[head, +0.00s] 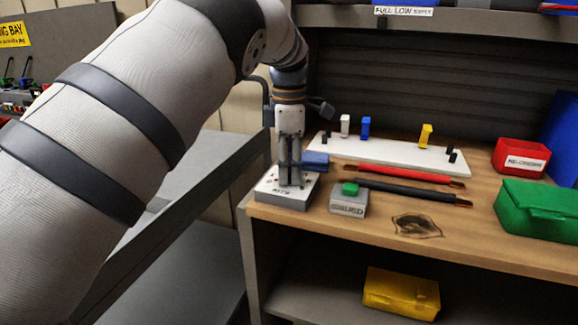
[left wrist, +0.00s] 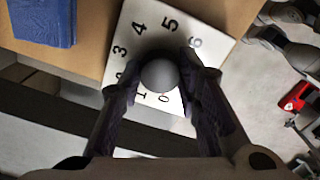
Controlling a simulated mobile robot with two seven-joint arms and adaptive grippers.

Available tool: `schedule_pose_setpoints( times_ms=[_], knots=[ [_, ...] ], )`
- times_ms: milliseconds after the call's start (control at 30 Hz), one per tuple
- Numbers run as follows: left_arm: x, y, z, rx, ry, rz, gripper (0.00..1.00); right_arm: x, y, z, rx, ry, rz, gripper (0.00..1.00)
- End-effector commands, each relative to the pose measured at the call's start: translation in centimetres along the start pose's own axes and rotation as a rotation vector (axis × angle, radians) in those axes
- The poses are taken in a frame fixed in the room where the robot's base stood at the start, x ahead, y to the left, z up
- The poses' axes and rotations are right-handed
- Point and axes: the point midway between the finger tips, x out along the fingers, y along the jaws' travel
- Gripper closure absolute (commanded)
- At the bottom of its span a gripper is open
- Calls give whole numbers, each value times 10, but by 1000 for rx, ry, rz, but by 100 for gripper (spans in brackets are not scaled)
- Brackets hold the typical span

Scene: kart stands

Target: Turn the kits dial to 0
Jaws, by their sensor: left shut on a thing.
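The kits dial is a round dark grey knob (left wrist: 160,74) on a white-topped box (head: 268,191) at the left front corner of the wooden bench top. Numbers ring the knob in the left wrist view; 0, 1, 3, 4, 5 and 6 can be read, with another partly hidden by a finger. My left gripper (head: 290,182) points straight down over the box, its two fingers shut on the knob from both sides. I cannot tell which number the knob points to. My right gripper is in neither view.
A blue block (head: 316,161) lies just behind the dial box. A grey box with a green button (head: 349,200) stands close to its right. Red (head: 410,174) and black (head: 410,190) bars, a white pegged board (head: 385,153) and a green case (head: 535,209) lie further right.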

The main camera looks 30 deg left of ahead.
Motion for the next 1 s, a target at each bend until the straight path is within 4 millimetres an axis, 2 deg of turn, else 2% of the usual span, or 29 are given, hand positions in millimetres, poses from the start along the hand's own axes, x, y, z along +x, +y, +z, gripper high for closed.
schedule_pose_setpoints(
  times_ms=[233,267,300,333,667,767,1000],
  knots=[
    [1,0,0,-2,1,-3,97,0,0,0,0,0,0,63],
    [1,0,0,-1,1,-3,63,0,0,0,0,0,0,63],
    [1,0,0,-1,1,-3,54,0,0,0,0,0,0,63],
    [1,0,0,-1,1,-3,49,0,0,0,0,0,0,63],
    [-4,0,0,1,-1,0,49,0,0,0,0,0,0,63],
    [-21,1,1,1,-3,3,49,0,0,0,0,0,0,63],
    [-93,1,0,1,-3,5,49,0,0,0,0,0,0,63]
  ],
)
